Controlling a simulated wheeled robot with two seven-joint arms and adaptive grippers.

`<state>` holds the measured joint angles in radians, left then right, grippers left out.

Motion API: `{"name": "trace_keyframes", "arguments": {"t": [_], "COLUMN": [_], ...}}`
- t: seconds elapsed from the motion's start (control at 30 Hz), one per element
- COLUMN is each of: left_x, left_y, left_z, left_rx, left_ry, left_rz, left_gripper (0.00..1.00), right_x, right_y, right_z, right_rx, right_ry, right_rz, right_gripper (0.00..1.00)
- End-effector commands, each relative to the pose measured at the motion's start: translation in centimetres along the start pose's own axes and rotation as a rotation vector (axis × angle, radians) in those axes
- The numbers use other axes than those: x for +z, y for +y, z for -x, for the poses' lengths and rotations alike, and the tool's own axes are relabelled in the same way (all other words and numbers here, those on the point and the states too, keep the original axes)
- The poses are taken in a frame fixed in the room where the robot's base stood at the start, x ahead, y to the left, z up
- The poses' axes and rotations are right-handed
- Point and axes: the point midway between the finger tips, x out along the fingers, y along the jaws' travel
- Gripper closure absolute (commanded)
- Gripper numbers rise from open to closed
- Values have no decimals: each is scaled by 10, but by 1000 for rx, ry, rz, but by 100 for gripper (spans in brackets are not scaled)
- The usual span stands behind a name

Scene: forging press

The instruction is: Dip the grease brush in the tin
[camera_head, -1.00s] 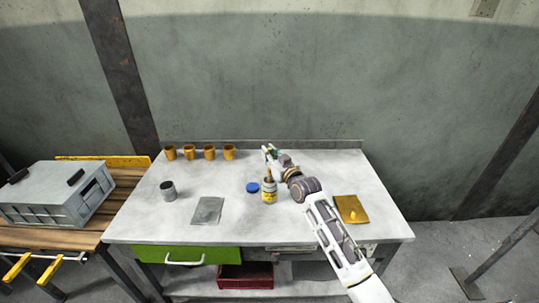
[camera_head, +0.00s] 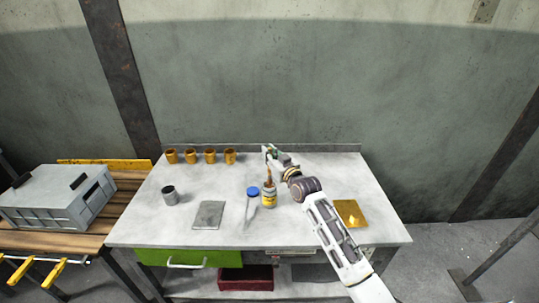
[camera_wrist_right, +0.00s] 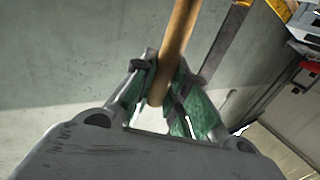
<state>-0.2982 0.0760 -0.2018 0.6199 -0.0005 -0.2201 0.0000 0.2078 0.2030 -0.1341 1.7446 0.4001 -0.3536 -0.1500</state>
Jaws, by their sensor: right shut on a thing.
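The tin (camera_head: 269,198), white with a yellow label, stands right of centre on the workbench and looks slightly tilted. My right gripper (camera_head: 268,153) is above and just behind it, shut on the grease brush (camera_head: 268,178). The brush's brown handle runs down from the fingers to the tin's mouth; its lower end is hidden, so I cannot tell how deep it sits. In the right wrist view, green-padded fingers (camera_wrist_right: 163,92) clamp the wooden handle (camera_wrist_right: 175,45). A blue lid (camera_head: 252,191) lies left of the tin. My left gripper is out of view.
Several orange cups (camera_head: 210,156) line the bench's back left. A dark grey cup (camera_head: 169,195) and grey plate (camera_head: 209,214) lie left of the tin, a yellow plate (camera_head: 351,213) right of it. The bench (camera_head: 310,232) is clear at the front.

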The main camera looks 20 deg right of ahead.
Motion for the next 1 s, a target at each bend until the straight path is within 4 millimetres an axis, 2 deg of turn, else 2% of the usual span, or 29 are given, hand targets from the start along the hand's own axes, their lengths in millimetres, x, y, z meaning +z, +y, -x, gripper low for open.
{"name": "trace_keyframes", "arguments": {"t": [0.13,0.7,1.0], "left_x": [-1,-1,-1], "left_y": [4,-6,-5], "left_z": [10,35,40], "left_rx": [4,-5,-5], "left_ry": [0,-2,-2], "left_rz": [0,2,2], "left_gripper": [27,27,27], "right_x": [-11,-38,-43], "right_y": [0,0,0], "right_z": [0,0,0], "right_rx": [0,0,0], "right_ry": [1,1,1], "right_rz": [1,1,1], "right_gripper": [100,100,100]}}
